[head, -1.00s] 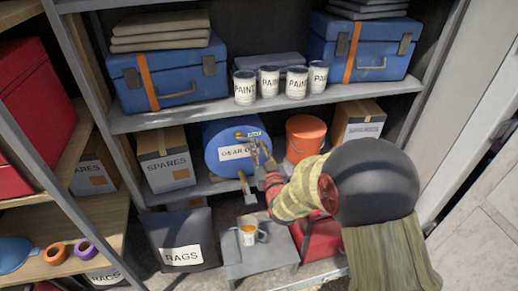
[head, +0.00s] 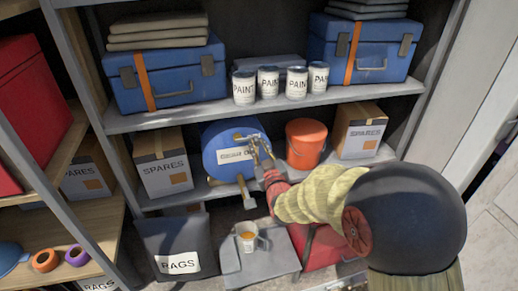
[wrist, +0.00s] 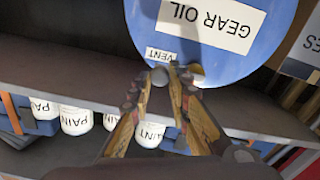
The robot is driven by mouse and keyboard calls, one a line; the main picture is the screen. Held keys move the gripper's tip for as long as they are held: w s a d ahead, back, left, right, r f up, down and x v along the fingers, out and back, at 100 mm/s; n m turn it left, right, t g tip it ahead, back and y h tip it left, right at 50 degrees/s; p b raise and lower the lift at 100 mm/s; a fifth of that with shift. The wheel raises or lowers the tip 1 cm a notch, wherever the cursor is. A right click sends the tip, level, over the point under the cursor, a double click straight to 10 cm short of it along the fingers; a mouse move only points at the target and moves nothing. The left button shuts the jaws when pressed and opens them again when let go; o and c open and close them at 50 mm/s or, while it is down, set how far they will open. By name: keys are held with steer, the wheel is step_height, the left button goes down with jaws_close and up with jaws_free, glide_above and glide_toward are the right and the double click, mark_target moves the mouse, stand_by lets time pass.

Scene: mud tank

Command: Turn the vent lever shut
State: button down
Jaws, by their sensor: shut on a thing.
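The blue gear oil drum (head: 224,170) lies on its side on the middle shelf, its labelled end facing me. The brass vent fitting (head: 240,136) is near the top of that end. My gripper (head: 261,148) is at the vent, just right of the fitting. In the wrist view my gripper (wrist: 166,74) has its fingertips closed around the grey round knob of the vent lever (wrist: 160,77), just below the VENT label (wrist: 160,55). The fingers hide most of the lever, so its exact angle is hard to tell.
A tap (head: 246,191) hangs at the drum's lower front, above a mug (head: 247,238) on a grey stand (head: 270,262). An orange bucket (head: 304,145) stands right of the drum, a spares box (head: 168,170) left. Paint cans (head: 268,83) line the shelf above.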

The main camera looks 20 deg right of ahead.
steer(key=c, duration=1.7)
jaws_free()
steer(key=shift+o, duration=0.2)
steer(key=s, duration=1.2)
